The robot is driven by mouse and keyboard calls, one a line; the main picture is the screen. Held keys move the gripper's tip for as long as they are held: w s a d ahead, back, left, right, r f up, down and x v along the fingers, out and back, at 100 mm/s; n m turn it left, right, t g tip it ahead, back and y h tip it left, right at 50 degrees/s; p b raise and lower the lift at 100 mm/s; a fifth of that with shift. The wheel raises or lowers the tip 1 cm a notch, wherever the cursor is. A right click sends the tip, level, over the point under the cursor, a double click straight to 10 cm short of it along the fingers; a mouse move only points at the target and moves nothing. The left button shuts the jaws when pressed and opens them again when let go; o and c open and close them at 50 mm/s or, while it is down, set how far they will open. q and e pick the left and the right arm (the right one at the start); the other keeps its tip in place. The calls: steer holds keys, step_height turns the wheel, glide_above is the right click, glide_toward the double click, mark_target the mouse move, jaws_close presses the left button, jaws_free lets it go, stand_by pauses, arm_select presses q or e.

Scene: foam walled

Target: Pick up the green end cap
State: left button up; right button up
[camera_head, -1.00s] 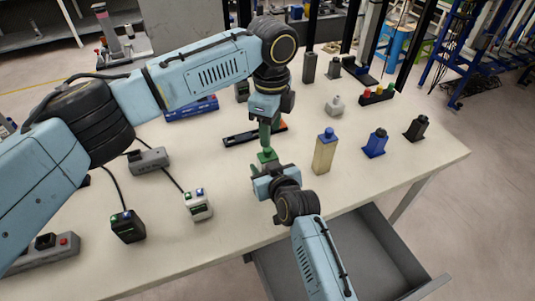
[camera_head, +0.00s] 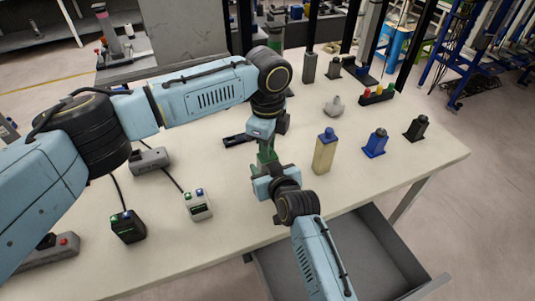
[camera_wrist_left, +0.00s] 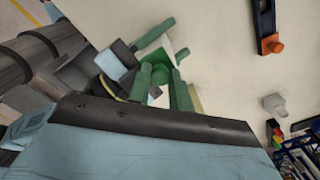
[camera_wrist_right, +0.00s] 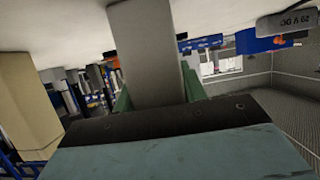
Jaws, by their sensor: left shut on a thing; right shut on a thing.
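The green end cap (camera_wrist_left: 159,74) shows in the left wrist view between the green fingers of my left gripper (camera_wrist_left: 163,92), which is shut on it. In the head view my left gripper (camera_head: 265,150) points down at the cap, just above my right gripper (camera_head: 267,172). The cap is mostly hidden there by the fingers. In the right wrist view my right gripper (camera_wrist_right: 157,98) is shut on a grey box-shaped body (camera_wrist_right: 148,50), one green finger on each side. I cannot tell whether the cap touches this body.
A beige block with a blue top (camera_head: 324,155), a blue one (camera_head: 375,146) and a black one (camera_head: 416,128) stand to the right. Cabled boxes (camera_head: 198,206) lie left. An open drawer (camera_head: 385,250) juts out at the front.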

arm_select(q)
steer(key=shift+r, duration=0.1)
jaws_close()
step_height(320, 180, up, 10)
stand_by(0.3)
arm_select(e)
steer(key=o, duration=1.1)
steer(key=v, duration=1.2)
